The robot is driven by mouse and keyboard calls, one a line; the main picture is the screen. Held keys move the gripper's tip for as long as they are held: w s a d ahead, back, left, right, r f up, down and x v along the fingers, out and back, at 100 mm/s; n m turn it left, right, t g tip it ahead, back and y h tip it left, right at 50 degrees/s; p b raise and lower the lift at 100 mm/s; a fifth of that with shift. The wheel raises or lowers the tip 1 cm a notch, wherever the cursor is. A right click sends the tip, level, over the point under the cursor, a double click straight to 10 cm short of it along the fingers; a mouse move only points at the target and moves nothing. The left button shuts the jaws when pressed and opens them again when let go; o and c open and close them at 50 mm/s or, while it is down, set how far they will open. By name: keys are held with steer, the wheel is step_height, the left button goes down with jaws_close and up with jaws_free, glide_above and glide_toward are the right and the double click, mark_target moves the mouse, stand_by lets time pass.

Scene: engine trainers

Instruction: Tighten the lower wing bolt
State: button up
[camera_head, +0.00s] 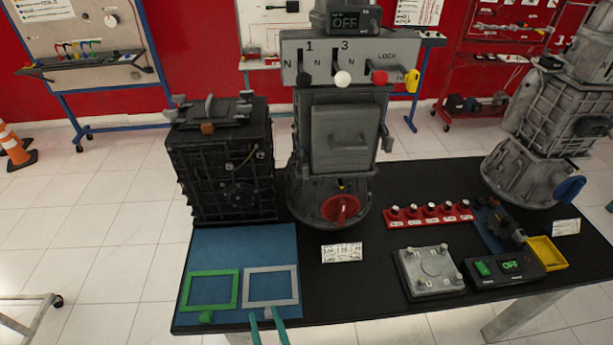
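A red wing-shaped knob (341,210), which looks like the lower wing bolt, sits low on the front of the central grey engine unit (341,140). A yellow wing-shaped piece (411,80) sits higher, at the right end of the lever panel. How tight either one is cannot be seen. My gripper (264,314) shows as two teal fingers at the bottom edge, apart from each other. They are in front of the grey frame's lower edge, far below and left of the red knob. Whether they touch the frame cannot be told.
A green frame (209,290) and a grey frame (270,287) lie on a blue mat (245,245). A black ribbed box (220,170) stands left of the unit. A red knob strip (428,215), metal plate (427,272), switch box (504,268) and yellow tray (546,252) lie right.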

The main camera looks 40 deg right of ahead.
steer(key=w+d+r+m+h, duration=0.2)
steer(key=w+d+r, duration=0.55)
steer(key=d, duration=0.25)
steer(key=m+h, duration=0.1)
steer(key=h, duration=0.2)
glide_toward(306, 173)
steer(key=shift+g, duration=0.3)
steer(key=x, duration=0.9)
steer(key=shift+w+a+r, duration=0.1)
steer(key=shift+r, duration=0.15)
jaws_close()
